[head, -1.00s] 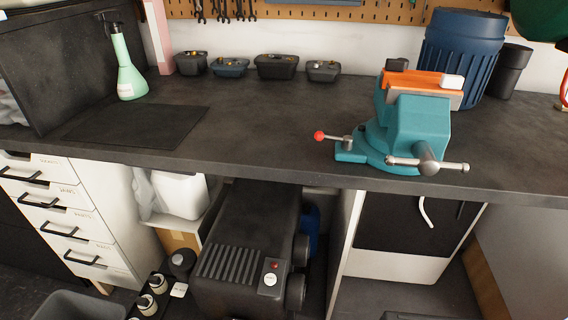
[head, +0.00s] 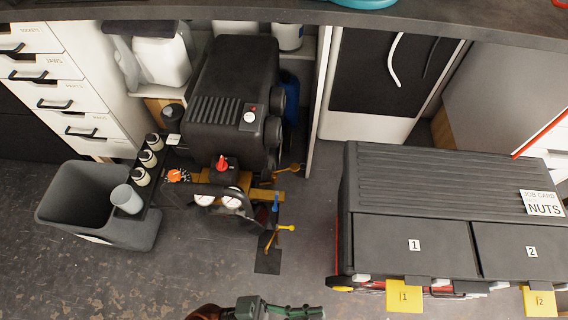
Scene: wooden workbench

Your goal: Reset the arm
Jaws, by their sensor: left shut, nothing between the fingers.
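My left gripper (head: 316,312) shows at the bottom edge of the head view, left of the middle. Only its upper part and a bit of the arm show; the rest is cut off. Its dark green fingers point to the right and are shut, with nothing between them. It is over the floor, apart from everything around it in the picture. My right gripper is not in view.
A dark cabinet (head: 430,184) with numbered lids stands at right. A black compressor-like machine (head: 235,80) with gauges is at centre, and a grey bin (head: 85,210) at left. The workbench edge (head: 240,12) crosses the top. Floor (head: 305,250) is clear between machine and cabinet.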

